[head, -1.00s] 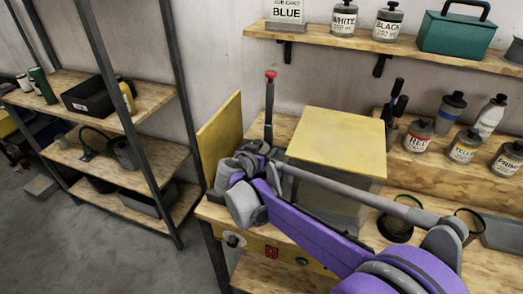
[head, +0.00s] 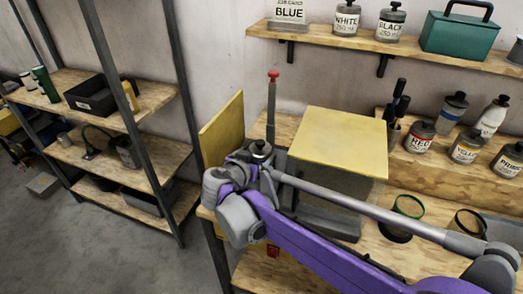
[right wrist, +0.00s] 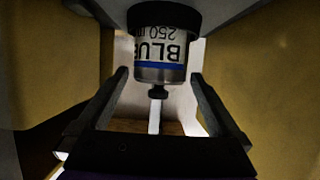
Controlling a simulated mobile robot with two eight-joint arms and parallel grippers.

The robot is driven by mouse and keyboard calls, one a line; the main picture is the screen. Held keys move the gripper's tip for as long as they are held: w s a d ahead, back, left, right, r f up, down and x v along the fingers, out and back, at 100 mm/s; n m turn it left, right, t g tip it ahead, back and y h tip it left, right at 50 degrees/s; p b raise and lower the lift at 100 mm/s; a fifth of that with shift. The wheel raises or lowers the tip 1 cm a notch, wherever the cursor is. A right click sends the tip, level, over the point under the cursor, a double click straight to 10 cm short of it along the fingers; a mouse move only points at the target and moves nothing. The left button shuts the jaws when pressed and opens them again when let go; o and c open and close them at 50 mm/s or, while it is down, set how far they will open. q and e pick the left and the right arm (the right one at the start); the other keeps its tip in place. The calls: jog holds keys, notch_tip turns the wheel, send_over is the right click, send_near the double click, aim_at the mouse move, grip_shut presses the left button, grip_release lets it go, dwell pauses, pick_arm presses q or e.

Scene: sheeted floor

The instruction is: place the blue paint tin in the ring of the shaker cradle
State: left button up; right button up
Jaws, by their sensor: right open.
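The blue paint tin (right wrist: 160,50) shows in the right wrist view, its "BLUE 250" label upside down in that picture. Its black cap (right wrist: 158,92) points to the bottom of the picture. The other end of the tin meets a black ring (right wrist: 165,15), which looks like the shaker cradle's ring, and the tin appears seated in it. My right gripper (right wrist: 160,78) is open, with one finger on each side of the tin and a gap to both. In the head view my right arm hides most of the cradle. My left gripper is not in view.
A yellow panel (head: 221,130) and a yellow-topped box (head: 342,135) stand close on either side of my right wrist. A red-knobbed lever (head: 272,100) rises just behind it. Red (head: 421,140) and yellow (head: 466,147) tins stand on the right, near an empty green-rimmed ring (head: 408,206).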

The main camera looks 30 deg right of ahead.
jog(key=shift+v, duration=2.65)
